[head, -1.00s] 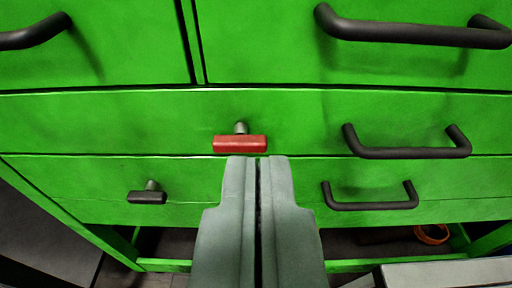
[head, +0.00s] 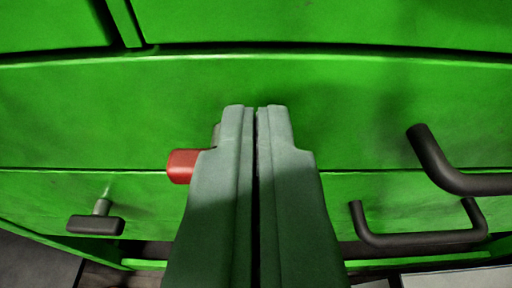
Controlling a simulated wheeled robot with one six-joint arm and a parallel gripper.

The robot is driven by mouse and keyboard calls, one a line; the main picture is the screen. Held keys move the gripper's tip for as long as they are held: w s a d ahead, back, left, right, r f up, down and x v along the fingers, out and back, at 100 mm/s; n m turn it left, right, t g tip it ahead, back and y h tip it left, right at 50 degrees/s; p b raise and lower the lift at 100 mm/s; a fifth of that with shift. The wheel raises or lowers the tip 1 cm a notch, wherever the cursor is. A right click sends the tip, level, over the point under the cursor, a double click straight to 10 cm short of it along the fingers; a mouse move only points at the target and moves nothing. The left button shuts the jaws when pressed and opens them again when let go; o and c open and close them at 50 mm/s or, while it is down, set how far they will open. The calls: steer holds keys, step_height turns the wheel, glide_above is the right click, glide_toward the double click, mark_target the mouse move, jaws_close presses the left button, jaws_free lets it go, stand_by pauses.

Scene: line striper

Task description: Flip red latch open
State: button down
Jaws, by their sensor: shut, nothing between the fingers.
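The red latch (head: 184,166) sits on the green drawer front, near the seam with the lower drawer. Its left end shows beside my gripper; the rest is hidden behind the left finger. In the earlier view it is a horizontal red bar on a dark post. My gripper (head: 256,108) is shut and empty, with its fingertips against or close to the green front, above and to the right of the latch's visible end. I cannot tell whether the gripper touches the latch.
A black latch (head: 96,225) sits on the lower drawer at the left. Black handles stick out at the right, one on the upper drawer (head: 450,170) and one on the lower drawer (head: 420,238). The green front (head: 330,100) above and right of my fingertips is bare.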

steer(key=shift+f, duration=0.5)
steer(key=shift+d+f+m+y, duration=0.1)
steer(key=shift+d+m+y, duration=0.1)
steer(key=shift+m, duration=0.35)
steer(key=shift+d+f+m+y, duration=0.1)
steer(key=shift+d+m+y, duration=0.1)
steer(key=shift+m, duration=0.35)
steer(key=shift+d+f+m+t+y, duration=0.1)
steer(key=shift+f+m+t+y, duration=0.35)
steer(key=shift+m, duration=1.45)
steer(key=shift+d+f+m+t+y, duration=0.15)
steer(key=shift+f+m+y, duration=0.6)
steer(key=shift+m, duration=1.15)
steer(key=shift+f+m+t+y, duration=0.3)
steer(key=shift+f+m+y, duration=0.25)
steer(key=shift+m, duration=1.35)
steer(key=shift+f+m, duration=0.15)
steer(key=shift+m, duration=0.15)
